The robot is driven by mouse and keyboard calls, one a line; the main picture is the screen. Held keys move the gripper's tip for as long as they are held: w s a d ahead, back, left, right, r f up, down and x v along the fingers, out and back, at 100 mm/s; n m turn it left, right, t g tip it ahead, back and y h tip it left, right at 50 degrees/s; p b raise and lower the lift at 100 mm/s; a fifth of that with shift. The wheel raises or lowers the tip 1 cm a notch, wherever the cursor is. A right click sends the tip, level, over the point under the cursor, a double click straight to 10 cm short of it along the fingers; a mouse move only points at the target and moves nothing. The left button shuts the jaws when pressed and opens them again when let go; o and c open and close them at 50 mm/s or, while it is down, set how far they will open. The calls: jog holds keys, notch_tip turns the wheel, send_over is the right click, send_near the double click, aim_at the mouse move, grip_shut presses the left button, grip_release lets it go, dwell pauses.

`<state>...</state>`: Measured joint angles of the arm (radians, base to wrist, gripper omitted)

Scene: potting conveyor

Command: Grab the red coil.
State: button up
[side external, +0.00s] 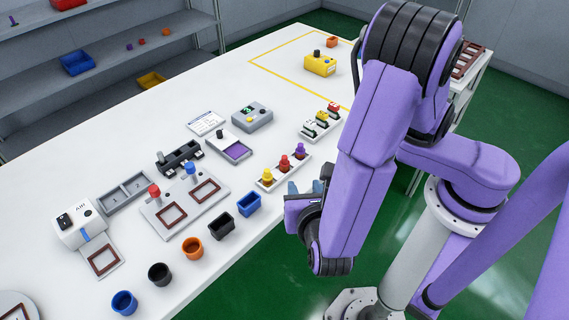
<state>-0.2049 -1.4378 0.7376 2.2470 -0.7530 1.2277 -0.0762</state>
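The red coil (284,162) stands upright in the middle of a white holder (264,187), between a yellow coil (267,175) and a purple coil (300,149). My gripper (305,186) is close to the holder, on the near right side of the coils. Its two pale blue fingertips are spread apart, and nothing shows between them. It does not appear to touch the red coil. My arm hides part of the gripper body.
Blue (248,204), black (221,228) and orange (192,248) containers stand along the table's front edge. A plate (172,224) with red and blue knobs lies left of the coils.

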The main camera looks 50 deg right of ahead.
jog(key=a+n+t, duration=0.1)
send_near(285, 162)
jog(key=x, duration=0.4)
jog(key=shift+r, duration=0.15)
jog(key=shift+x, duration=2.65)
grip_shut()
